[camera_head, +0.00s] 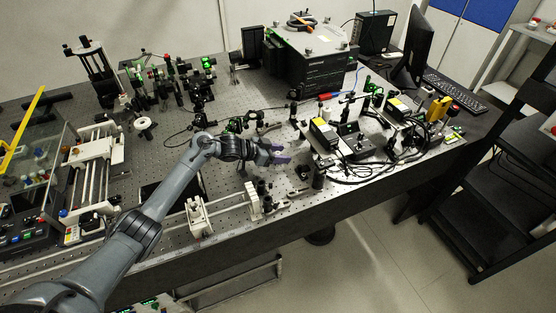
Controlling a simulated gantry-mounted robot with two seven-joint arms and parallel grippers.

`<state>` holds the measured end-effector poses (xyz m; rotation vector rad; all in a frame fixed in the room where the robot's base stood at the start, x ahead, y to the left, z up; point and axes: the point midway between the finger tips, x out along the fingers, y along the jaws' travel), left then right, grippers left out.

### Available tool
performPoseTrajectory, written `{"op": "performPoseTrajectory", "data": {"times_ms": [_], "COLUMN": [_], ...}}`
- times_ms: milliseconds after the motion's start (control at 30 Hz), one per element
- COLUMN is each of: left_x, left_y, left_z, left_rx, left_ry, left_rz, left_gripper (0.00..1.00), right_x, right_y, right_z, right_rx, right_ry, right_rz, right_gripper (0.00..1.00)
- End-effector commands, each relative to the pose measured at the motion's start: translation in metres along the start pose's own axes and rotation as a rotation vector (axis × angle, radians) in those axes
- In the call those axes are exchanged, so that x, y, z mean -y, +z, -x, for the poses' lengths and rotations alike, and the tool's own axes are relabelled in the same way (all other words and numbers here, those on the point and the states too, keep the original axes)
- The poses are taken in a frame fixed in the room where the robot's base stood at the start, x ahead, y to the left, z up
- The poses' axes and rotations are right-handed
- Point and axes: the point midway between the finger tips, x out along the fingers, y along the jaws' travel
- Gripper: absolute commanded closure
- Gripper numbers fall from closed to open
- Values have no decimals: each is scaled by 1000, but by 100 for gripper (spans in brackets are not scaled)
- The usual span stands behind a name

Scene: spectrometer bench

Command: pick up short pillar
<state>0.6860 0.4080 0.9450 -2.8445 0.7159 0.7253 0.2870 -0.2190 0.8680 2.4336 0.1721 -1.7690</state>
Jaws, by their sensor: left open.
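My left gripper (282,154) reaches in from the left over the middle of the bench. Its purple-tipped fingers are apart, with nothing seen between them. Several small dark posts stand near the bench's front edge, and I cannot tell which one is the short pillar. One dark post (318,178) stands to the right of and nearer the front than my left gripper. A cluster of small black posts (262,188) stands in front of the gripper, beside a white block (253,201). My right gripper is not in view.
The perforated bench (245,108) is crowded with optics. A large black box (312,62) stands at the back. A camera-like module (324,132) and cables are right of the gripper. A white rail assembly (97,160) is left. A black shelf cart (490,215) stands right of the bench.

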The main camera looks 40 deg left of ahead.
Motion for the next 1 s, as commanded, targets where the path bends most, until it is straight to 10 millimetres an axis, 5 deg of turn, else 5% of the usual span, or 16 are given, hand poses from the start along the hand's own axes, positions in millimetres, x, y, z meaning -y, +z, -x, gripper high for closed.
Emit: {"op": "performPoseTrajectory", "data": {"times_ms": [367, 733, 1000], "left_x": [0, 0, 0], "left_y": [0, 0, -1], "left_z": [-11, -11, -10], "left_rx": [1, 1, -1], "left_ry": [-1, -1, -1], "left_rz": [-1, -1, -2], "left_gripper": [48, 100, 100], "right_x": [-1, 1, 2], "right_y": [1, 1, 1], "right_z": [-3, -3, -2], "right_rx": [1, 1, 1], "right_ry": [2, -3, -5], "right_rz": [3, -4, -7], "right_gripper": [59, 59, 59]}}
